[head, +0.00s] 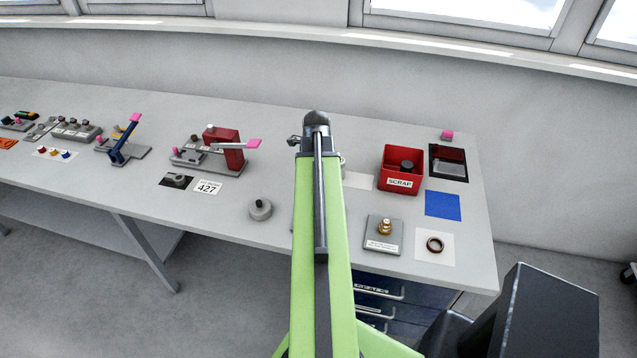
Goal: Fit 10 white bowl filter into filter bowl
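My green arm reaches over the bench and ends in a dark joint. A small dark part at its left, perhaps of my gripper (294,141), shows there; the fingers are hidden or too small to read. I cannot make out a white bowl filter for certain. A small pale edge (342,160) shows just right of the arm, mostly hidden by it. A round grey piece with a knob (260,209) stands on the bench left of the arm. I cannot tell whether it is the filter bowl.
A red SCRAP bin (402,152) holds a dark piece. Near it are a black-framed tray (449,163), a blue mat (443,206), a grey plate with a brass fitting (383,236) and a dark ring (435,245) on white. Lever fixtures (213,152) stand at left.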

